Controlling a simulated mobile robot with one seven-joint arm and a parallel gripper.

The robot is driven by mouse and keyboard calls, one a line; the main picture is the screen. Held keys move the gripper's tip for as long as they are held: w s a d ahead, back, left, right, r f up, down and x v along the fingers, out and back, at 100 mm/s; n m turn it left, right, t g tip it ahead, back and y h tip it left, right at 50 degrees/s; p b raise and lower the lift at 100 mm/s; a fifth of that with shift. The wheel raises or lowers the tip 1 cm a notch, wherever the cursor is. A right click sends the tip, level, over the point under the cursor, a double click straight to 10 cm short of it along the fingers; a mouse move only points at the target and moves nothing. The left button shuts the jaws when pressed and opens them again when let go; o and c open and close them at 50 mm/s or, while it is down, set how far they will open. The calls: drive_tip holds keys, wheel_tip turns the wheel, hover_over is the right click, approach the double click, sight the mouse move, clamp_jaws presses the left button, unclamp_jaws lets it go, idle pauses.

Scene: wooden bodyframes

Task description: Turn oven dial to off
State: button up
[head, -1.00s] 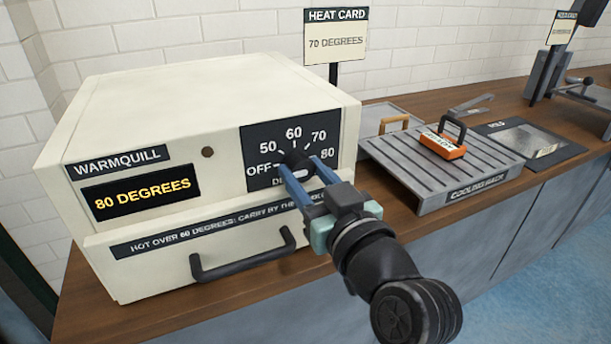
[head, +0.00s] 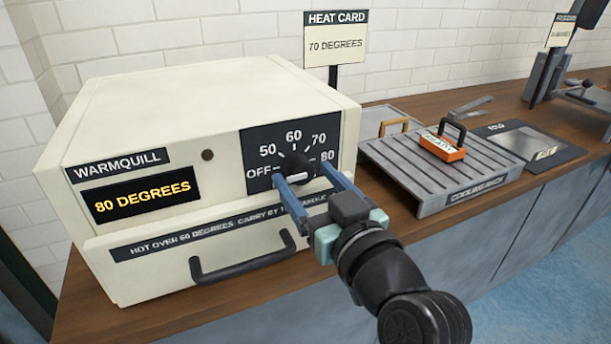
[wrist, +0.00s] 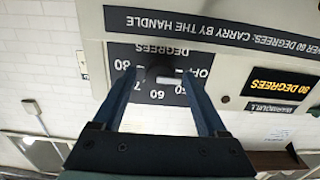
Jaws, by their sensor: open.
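The oven (head: 200,95), a cream box labelled WARMQUILL, stands on the counter; its display (head: 143,196) reads 80 DEGREES. The round black dial (head: 297,161) sits on a dark panel marked OFF, 50, 60, 70 and 80. A pale bar shows on the dial, roughly level; I cannot tell which mark it points to. My gripper (head: 299,173) is open, its two blue fingers on either side of the dial. In the upside-down wrist view, the dial (wrist: 158,73) lies between the fingertips; contact is not clear.
A black handle (head: 243,262) juts from the oven front below the dial. A heat card (head: 335,44) reading 70 DEGREES stands behind the oven. A cooling rack (head: 440,178) bearing an orange block with a black handle (head: 441,147) is to the right.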

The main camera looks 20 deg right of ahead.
drive_tip(key=s, duration=1.2)
drive_tip(key=shift+d, duration=0.2)
drive_tip(key=w+a+r+t, duration=0.2)
drive_tip(key=w+a+r, duration=0.15)
drive_tip(key=r, duration=0.45)
drive_tip(key=w+a+r+t, duration=0.25)
drive_tip(key=a+r, duration=0.25)
drive_tip(key=r, duration=0.4)
drive_tip(key=s+a+r+t, duration=0.55)
drive_tip(key=a+r, duration=0.35)
drive_tip(key=r, duration=0.3)
wheel_tip(320, 180, up, 26)
drive_tip(key=p, duration=2.6)
drive_tip(key=shift+d+r+m+g+h+p, duration=0.2)
drive_tip(key=shift+d+m+g+h+p, duration=0.1)
drive_tip(key=shift+d+p, duration=0.05)
drive_tip(key=shift+w, duration=0.1)
